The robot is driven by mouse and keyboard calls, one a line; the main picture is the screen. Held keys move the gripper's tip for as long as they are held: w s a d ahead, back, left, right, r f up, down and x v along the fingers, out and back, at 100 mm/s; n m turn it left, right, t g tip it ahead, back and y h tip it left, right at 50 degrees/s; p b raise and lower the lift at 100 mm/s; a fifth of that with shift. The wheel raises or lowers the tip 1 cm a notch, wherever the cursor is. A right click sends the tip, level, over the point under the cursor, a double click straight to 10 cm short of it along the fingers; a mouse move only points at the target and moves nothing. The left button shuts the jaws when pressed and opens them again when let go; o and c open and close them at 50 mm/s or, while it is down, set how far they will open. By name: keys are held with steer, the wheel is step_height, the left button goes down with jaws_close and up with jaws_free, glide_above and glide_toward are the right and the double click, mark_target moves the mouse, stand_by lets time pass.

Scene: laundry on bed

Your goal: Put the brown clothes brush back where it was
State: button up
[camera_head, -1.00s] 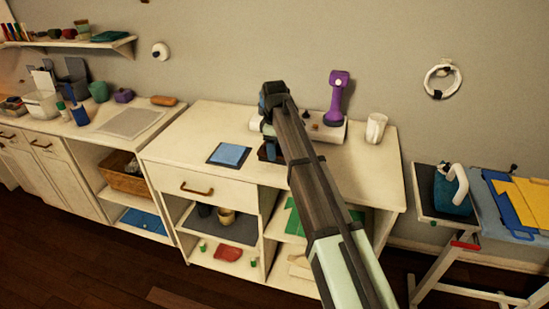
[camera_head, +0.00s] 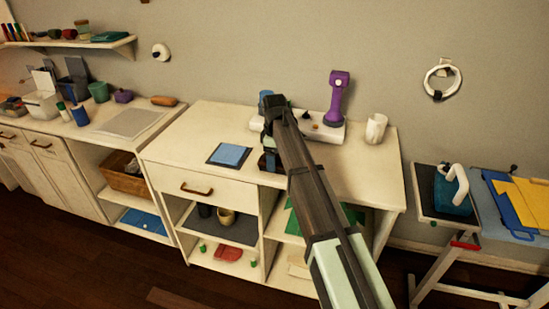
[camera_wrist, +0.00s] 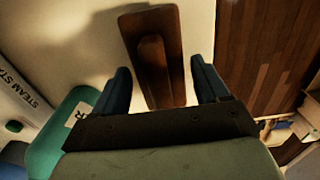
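The brown clothes brush (camera_wrist: 152,55) shows in the wrist view, lying on the pale cabinet top between the two fingers of my gripper (camera_wrist: 160,70). The fingers are apart, with a gap on both sides of the brush. In the head view my gripper (camera_head: 270,160) points down at the cabinet top (camera_head: 340,165) near its front edge; my arm hides most of that area, and I cannot make out the brush clearly there.
A white steam station (camera_head: 325,133) with a purple upright part (camera_head: 338,98) stands at the back. A blue pad on a dark mat (camera_head: 229,155) lies left of my gripper, and a white mug (camera_head: 376,128) stands to the right.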

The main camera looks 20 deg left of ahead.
steer(key=shift+o, duration=0.6)
step_height(320, 180, up, 12)
steer(key=shift+r, duration=0.15)
stand_by(0.4)
steer(key=s+d+f+h, duration=0.2)
steer(key=s+d+f, duration=0.5)
steer(key=d, duration=0.4)
steer(key=s+d+f+h, duration=0.3)
steer(key=s+d+f, duration=0.35)
steer(key=d, duration=0.35)
steer(key=s+d+f+m+g+y, duration=0.1)
steer(key=s+d+f+m+g, duration=0.3)
steer(key=f, duration=0.7)
steer(key=s+d+f+m+t, duration=0.1)
steer(key=s+d+f, duration=0.2)
steer(key=d+f, duration=0.55)
steer(key=s+d+f+m+g+y, duration=0.2)
steer(key=s+f+m, duration=0.4)
steer(key=s+f, duration=0.7)
steer(key=s+d+f+m+g+y, duration=0.1)
steer(key=s+d+f+m, duration=0.4)
steer(key=s+f, duration=0.9)
steer(key=shift+s+m+g+y, duration=0.4)
steer(key=shift+s+m, duration=0.5)
